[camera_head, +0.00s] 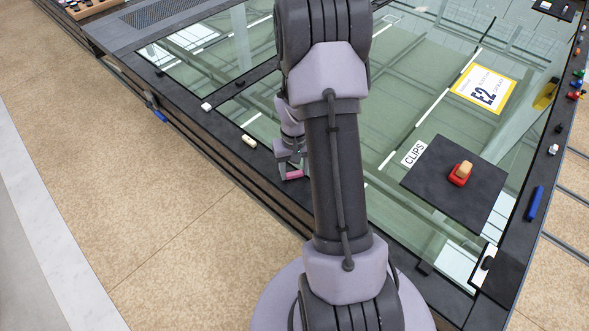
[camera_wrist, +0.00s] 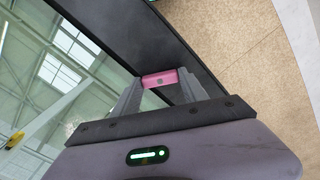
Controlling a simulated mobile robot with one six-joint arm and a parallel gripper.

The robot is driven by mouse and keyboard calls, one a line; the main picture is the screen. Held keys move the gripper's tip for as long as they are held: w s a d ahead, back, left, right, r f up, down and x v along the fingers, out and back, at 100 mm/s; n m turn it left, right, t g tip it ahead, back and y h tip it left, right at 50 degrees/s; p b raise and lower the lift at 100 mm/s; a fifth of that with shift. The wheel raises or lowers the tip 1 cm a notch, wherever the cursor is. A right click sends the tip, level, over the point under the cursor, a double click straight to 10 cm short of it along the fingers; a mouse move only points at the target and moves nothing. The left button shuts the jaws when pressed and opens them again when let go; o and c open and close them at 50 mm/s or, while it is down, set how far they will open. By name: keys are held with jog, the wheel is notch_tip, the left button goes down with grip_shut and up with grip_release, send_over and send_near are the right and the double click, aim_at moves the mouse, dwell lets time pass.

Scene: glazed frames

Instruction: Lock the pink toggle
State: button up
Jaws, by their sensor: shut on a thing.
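The pink toggle (camera_head: 293,175) sits on the dark frame along the near-left edge of the glazed panel. In the wrist view the pink toggle (camera_wrist: 160,79) shows as a short pink bar with a dark round spot, lying between my two fingers. My gripper (camera_head: 291,167) is at the toggle, and in the wrist view my gripper (camera_wrist: 160,88) has its fingers against both ends of the bar. It is shut on the toggle. My arm hides part of the frame behind it.
A cream toggle (camera_head: 249,141) and a white toggle (camera_head: 206,106) sit farther along the same dark frame. A black mat (camera_head: 425,185) with a red and tan piece (camera_head: 461,172) lies on the glass, near a CLIPS label (camera_head: 413,153). Tan floor is clear at left.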

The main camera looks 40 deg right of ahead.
aim_at(294, 173)
jog(key=n, duration=0.6)
jog(key=shift+n, duration=0.4)
dwell(0.4)
jog(key=o, duration=1.4)
notch_tip(294, 173, up, 18)
jog(key=p, duration=0.4)
jog(key=shift+f, duration=0.25)
